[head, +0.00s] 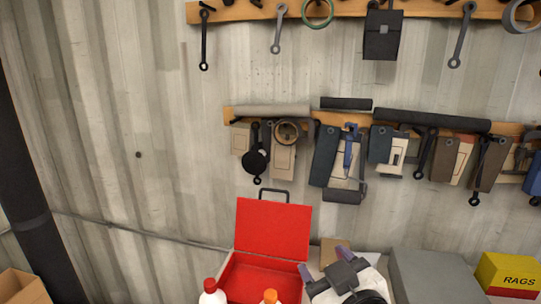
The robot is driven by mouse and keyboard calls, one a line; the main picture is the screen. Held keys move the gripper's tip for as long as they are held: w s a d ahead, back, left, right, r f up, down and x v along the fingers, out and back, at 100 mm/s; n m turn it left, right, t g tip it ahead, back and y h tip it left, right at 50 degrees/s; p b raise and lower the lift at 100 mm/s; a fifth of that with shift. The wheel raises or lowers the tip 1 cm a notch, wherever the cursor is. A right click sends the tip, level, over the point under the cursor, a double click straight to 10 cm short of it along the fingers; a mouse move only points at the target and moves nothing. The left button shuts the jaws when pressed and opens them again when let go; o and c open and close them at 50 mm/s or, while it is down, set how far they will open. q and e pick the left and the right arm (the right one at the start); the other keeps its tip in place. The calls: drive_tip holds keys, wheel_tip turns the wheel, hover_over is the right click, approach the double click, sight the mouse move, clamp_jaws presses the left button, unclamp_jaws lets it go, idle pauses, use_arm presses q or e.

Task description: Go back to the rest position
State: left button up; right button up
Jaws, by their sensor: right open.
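My right gripper (346,270) shows at the bottom of the head view, right of the open red toolbox (272,228). Its jaws are open, and I see nothing held between them. A small brown box (334,248) stands just behind it, partly hidden. My left gripper is not in view.
A white bottle with a red cap (211,291) and an orange-capped bottle (270,296) stand in front of the toolbox. A grey case (430,276) and a yellow rags box (508,272) are at right. A cardboard box (22,286) is at lower left. Tools hang on the wall rack (250,112).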

drive_tip(key=s+d+f+m+g+h+p, duration=0.15)
drive_tip(key=s+d+f, duration=0.3)
drive_tip(key=f, duration=0.45)
drive_tip(key=s+d+f+m+g+h+p, duration=0.1)
drive_tip(key=s+d+f+g, duration=0.3)
drive_tip(key=f, duration=0.5)
drive_tip(key=s+d+f+m+g+h+p, duration=0.15)
drive_tip(key=s+d+f, duration=0.3)
drive_tip(key=f, duration=0.45)
use_arm(q)
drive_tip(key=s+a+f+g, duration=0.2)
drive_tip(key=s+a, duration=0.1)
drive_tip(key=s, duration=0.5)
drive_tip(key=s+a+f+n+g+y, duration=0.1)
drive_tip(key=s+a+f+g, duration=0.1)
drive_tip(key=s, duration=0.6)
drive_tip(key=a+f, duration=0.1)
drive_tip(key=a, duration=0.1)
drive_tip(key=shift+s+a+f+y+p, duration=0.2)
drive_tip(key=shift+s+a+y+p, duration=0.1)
drive_tip(key=shift+p, duration=0.05)
use_arm(e)
drive_tip(key=s+f+g, duration=0.2)
drive_tip(key=s+f, duration=0.4)
drive_tip(key=s, duration=0.3)
drive_tip(key=s+f+g, duration=0.3)
drive_tip(key=s+f, duration=0.3)
drive_tip(key=s, duration=0.2)
drive_tip(key=shift+s, duration=0.35)
